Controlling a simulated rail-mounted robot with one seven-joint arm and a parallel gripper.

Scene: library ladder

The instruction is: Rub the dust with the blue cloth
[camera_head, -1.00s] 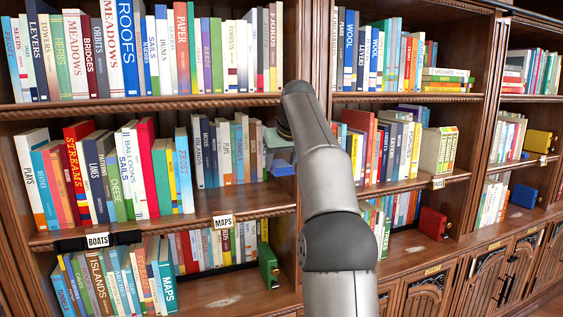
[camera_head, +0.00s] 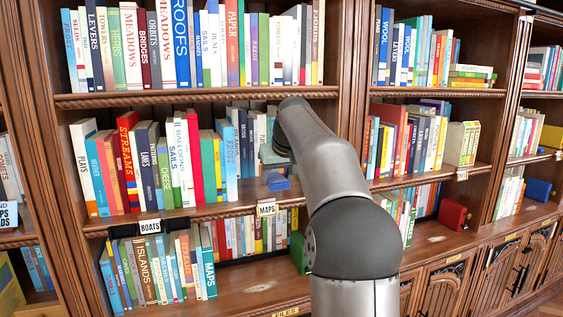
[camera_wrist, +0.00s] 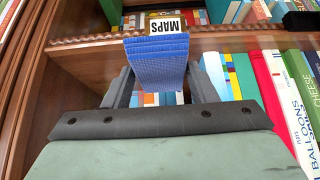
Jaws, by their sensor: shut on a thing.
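My gripper (camera_wrist: 158,88) is shut on the blue cloth (camera_wrist: 157,55), a folded ribbed pad that sticks out beyond the fingers. In the head view the cloth (camera_head: 278,182) is over the right part of the middle shelf (camera_head: 237,207), just above and behind the MAPS label (camera_head: 266,209). I cannot tell whether it touches the board. My arm hides most of the gripper there. Pale dust-like patches show on the lower left shelf (camera_head: 262,288) and on the right bay's lower shelf (camera_head: 436,239). No dust shows clearly under the cloth.
A wooden upright (camera_head: 353,120) stands to the right. A green book (camera_head: 298,252) and a red box (camera_head: 453,214) stand on lower shelves. The BOATS label (camera_head: 150,226) hangs at left.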

